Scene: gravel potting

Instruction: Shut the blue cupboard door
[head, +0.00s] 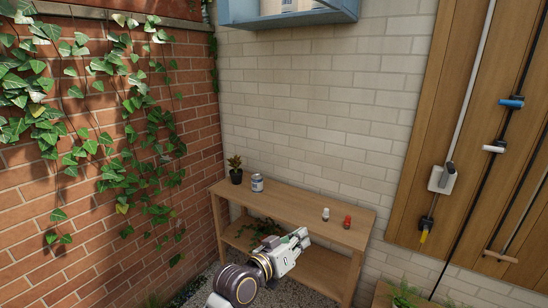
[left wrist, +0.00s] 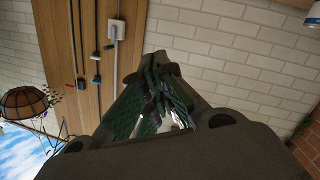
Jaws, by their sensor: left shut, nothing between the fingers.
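The blue cupboard (head: 335,16) hangs on the pale brick wall at the top edge of the head view. Only its lower part shows, with pale items inside. I cannot make out its door or how far it stands open. My left gripper (head: 303,236) is in front of the wooden table, well below the cupboard and apart from it. In the left wrist view its dark fingers (left wrist: 162,62) come together, shut and empty. The cupboard is not clearly seen in the left wrist view. My right gripper is not in view.
On the wooden table (head: 290,208) stand a potted plant (head: 235,169), a can (head: 257,183), a small white-topped bottle (head: 326,214) and a red one (head: 347,222). Ivy (head: 120,90) covers the red brick wall at left. A wooden panel (head: 440,110) carries hanging tools at right.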

